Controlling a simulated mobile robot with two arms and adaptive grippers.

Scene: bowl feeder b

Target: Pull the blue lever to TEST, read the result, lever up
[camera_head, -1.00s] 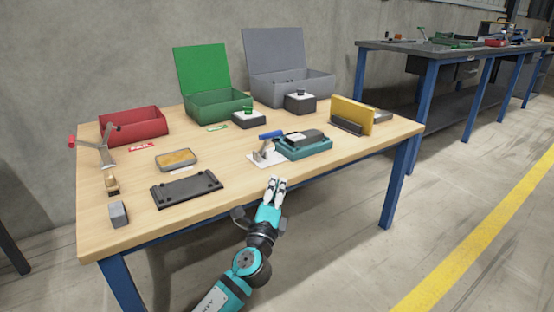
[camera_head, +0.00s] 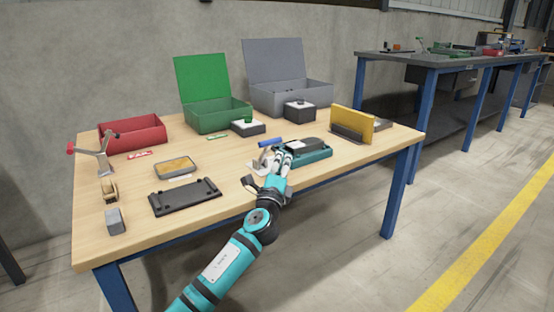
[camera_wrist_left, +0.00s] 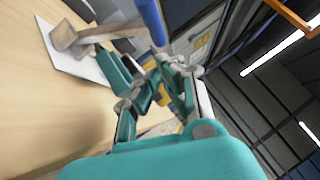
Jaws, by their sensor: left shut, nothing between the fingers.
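The blue lever (camera_head: 271,142) lies roughly level on a metal clamp on a white plate (camera_head: 257,164), beside a teal test fixture (camera_head: 322,155) that holds a dark device (camera_head: 306,145). My left gripper (camera_head: 283,152) is shut and empty, just in front of the lever and at the fixture's left side. In the left wrist view the blue handle (camera_wrist_left: 152,20) shows at the top, beyond the fingertips (camera_wrist_left: 158,75). Whether they touch it I cannot tell. The metal arm (camera_wrist_left: 95,33) of the lever shows to its left. My right gripper is out of view.
A yellow panel (camera_head: 352,122) stands right of the fixture. A black tray (camera_head: 185,197) and a tin (camera_head: 176,166) lie to the left. Red (camera_head: 135,136), green (camera_head: 208,117) and grey (camera_head: 307,91) boxes stand at the back.

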